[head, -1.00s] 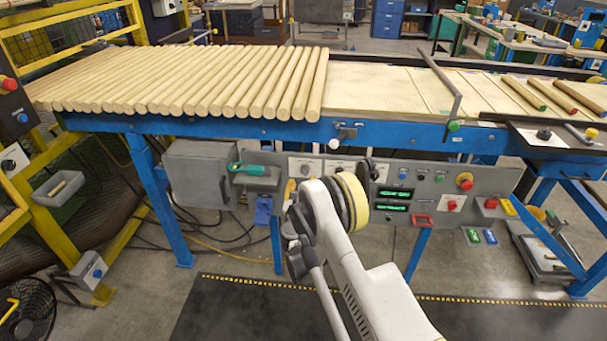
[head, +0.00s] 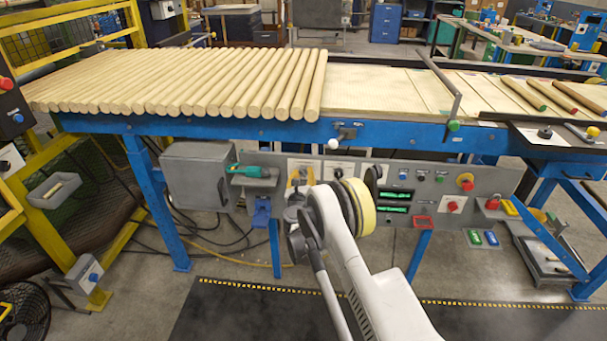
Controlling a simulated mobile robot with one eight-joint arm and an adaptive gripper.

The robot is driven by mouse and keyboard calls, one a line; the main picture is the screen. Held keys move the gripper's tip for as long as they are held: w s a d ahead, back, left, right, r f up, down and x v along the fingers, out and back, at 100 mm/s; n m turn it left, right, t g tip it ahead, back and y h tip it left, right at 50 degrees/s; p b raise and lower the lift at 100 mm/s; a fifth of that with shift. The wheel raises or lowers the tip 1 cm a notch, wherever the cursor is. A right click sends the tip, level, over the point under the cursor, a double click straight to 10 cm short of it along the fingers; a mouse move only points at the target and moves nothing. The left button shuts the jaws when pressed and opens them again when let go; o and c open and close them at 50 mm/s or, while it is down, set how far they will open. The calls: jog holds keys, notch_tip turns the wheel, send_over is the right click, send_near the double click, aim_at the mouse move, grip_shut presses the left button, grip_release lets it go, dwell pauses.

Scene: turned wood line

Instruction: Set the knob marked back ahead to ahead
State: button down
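The grey control panel (head: 482,180) hangs under the blue line frame. Its lettering is too small to read, so I cannot tell which knob is marked back ahead. A yellow-and-grey control on a pale plate (head: 302,165) is left of my arm, partly covered. Another pale plate (head: 339,166) shows just above my wrist, its lower part hidden. My white arm with a yellow ring crosses in front of the panel. My gripper's fingers cannot be made out behind my wrist; whether they touch anything is hidden.
Red buttons (head: 466,182) and green displays (head: 397,196) are right of my wrist. A green-handled tool (head: 250,171) rests on a small shelf to the left. Wooden rods (head: 190,85) lie on the line above. A dark mat (head: 250,310) covers the floor in front.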

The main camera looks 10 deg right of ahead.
jog(key=shift+m, duration=0.4)
jog(key=m, duration=0.5)
jog(key=shift+m, duration=0.3)
jog(key=m, duration=0.5)
jog(key=shift+m, duration=0.4)
jog(key=c, duration=1)
grip_release()
jog(key=shift+a, duration=0.1)
jog(key=shift+c, duration=0.2)
